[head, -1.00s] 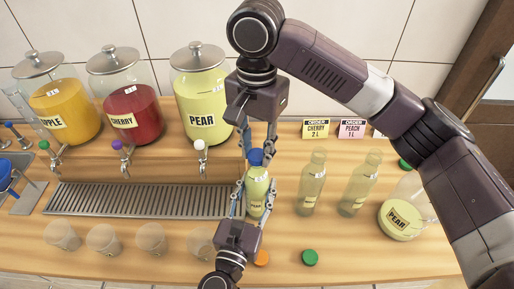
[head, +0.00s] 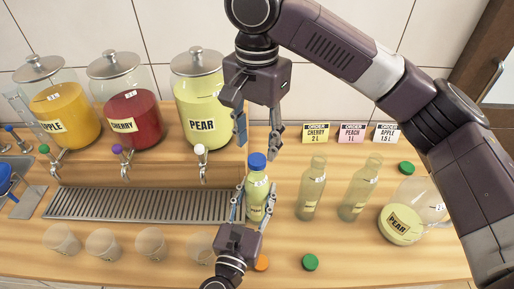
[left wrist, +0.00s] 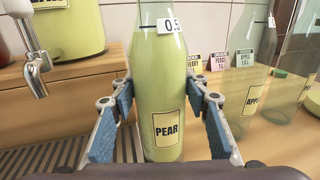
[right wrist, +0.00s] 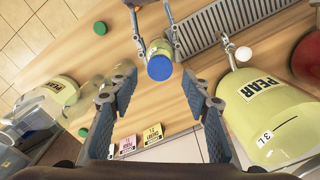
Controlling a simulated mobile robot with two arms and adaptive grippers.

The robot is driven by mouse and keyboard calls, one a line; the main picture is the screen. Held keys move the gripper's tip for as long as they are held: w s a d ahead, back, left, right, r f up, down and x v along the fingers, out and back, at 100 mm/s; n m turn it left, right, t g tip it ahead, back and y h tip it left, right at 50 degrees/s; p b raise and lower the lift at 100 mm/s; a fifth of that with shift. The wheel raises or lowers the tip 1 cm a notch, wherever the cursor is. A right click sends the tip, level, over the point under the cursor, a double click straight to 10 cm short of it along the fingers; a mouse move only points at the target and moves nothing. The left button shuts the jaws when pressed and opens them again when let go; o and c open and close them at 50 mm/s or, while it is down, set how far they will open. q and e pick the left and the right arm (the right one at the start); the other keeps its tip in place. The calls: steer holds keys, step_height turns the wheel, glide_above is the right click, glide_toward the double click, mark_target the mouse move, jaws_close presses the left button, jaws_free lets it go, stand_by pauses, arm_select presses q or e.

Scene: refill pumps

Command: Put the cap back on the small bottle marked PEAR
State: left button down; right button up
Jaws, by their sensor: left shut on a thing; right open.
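The small bottle marked PEAR (head: 257,190) stands upright on the counter, full of pale green liquid. The blue cap (head: 257,161) sits on its mouth; the cap also shows from above in the right wrist view (right wrist: 160,67). My left gripper (head: 256,203) is shut around the bottle's body, and the bottle with its PEAR label shows between the fingers in the left wrist view (left wrist: 163,100). My right gripper (head: 259,143) is open above the cap, its fingers apart and clear of it. Whether the cap is fully tight cannot be told.
Two bottles (head: 312,188) (head: 360,190) and a PEAR jug (head: 404,223) stand to the right. Large dispensers, including the PEAR one (head: 201,105), stand behind a drip tray (head: 140,204). Several empty cups stand in front. Green (head: 310,262) and orange (head: 262,263) caps lie near the front.

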mark_target(257, 159)
steer(key=shift+r, duration=0.2)
steer(key=n, duration=0.5)
steer(key=shift+r, duration=0.35)
steer(key=n, duration=0.5)
steer(key=r+n, duration=0.1)
steer(key=n, duration=0.4)
steer(key=r+n, duration=0.1)
steer(key=n, duration=0.8)
steer(key=shift+r+n, duration=0.3)
steer(key=shift+r, duration=0.05)
steer(key=shift+f, duration=4)
